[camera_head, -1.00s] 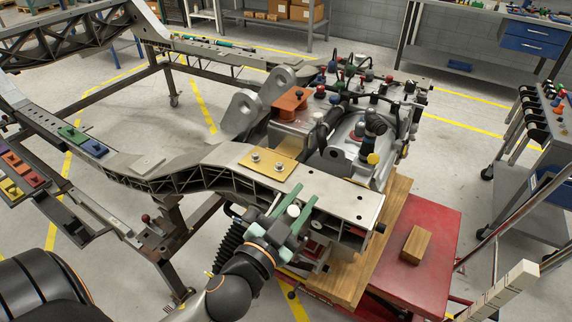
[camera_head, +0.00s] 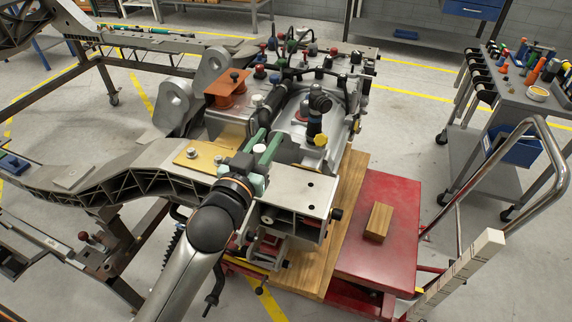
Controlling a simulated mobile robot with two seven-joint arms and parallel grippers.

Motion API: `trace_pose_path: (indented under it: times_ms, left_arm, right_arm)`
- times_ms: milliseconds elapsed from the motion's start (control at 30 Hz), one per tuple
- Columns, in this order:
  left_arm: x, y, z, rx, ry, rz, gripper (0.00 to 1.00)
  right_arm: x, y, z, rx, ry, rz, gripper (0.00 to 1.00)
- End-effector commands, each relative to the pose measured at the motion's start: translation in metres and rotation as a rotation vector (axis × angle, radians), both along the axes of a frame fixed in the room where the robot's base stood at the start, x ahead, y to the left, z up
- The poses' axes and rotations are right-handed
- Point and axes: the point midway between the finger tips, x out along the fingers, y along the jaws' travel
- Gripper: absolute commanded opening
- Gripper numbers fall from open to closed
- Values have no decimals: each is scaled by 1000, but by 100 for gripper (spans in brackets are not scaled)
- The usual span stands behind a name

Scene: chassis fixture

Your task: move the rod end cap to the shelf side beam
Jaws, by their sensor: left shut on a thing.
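My left gripper (camera_head: 265,143), with green fingers, is shut over the right end of the grey chassis beam (camera_head: 303,186), beside the engine. What it grips is mostly hidden by the gripper itself; a small pale round piece (camera_head: 248,149), which may be the rod end cap, shows at the fingers. I cannot tell whether it touches the beam. A grey shelf beam (camera_head: 415,50) runs along the back wall; I cannot tell if it is the shelf side beam. My right gripper is out of view.
The engine (camera_head: 330,125) with dark hoses stands just beyond the gripper. A brass plate (camera_head: 198,155) lies on the beam to its left. A red lift table (camera_head: 390,220) carries a wooden block (camera_head: 377,221). A tool cart (camera_head: 520,100) stands at right. Floor between them is clear.

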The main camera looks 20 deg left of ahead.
Motion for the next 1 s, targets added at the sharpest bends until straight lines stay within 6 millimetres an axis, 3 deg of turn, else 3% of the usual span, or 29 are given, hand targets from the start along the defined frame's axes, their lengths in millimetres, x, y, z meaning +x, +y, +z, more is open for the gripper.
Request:
trace_pose_path:
  times_ms: [100,300,467,700,1000]
  left_arm:
    - [20,-16,-24,-3,4,0,0]
    - [39,-32,-53,-1,1,0,0]
    - [46,-37,-62,-1,0,0,0]
    - [48,-39,-93,0,2,0,0]
    - [48,-39,-96,0,0,-1,0]
  right_arm:
    - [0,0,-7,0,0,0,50]
    - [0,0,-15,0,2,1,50]
    - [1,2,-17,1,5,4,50]
    - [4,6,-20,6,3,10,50]
    - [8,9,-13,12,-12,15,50]
